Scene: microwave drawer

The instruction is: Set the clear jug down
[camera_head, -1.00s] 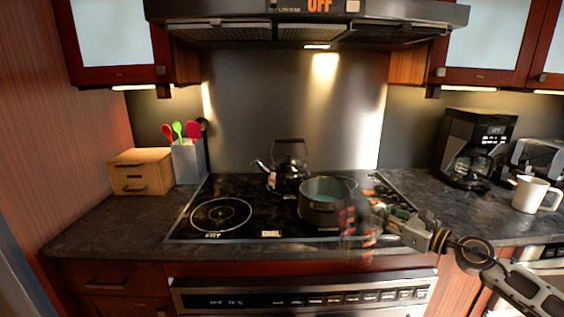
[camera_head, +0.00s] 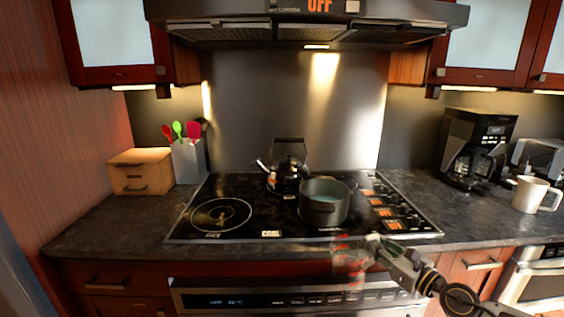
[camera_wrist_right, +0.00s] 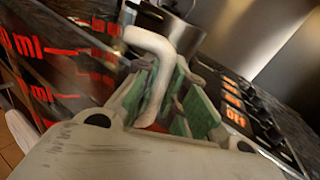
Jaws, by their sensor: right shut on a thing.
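The clear jug (camera_head: 349,262) has red measuring marks and is held in front of the cooktop's front edge, over the oven front. In the right wrist view its red-marked wall (camera_wrist_right: 70,70) fills the left side, and its pale handle (camera_wrist_right: 160,75) runs between the green finger pads. My right gripper (camera_head: 372,250) is shut on the jug's handle, to the right of the jug. The jug's base shows apart from any surface. My left gripper is not in view.
A dark pot (camera_head: 324,207) and a black kettle (camera_head: 288,176) stand on the cooktop (camera_head: 190,228). The dark counter (camera_head: 110,222) is clear at the left front. A white mug (camera_head: 530,194) and a coffee maker (camera_head: 476,150) stand on the right counter.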

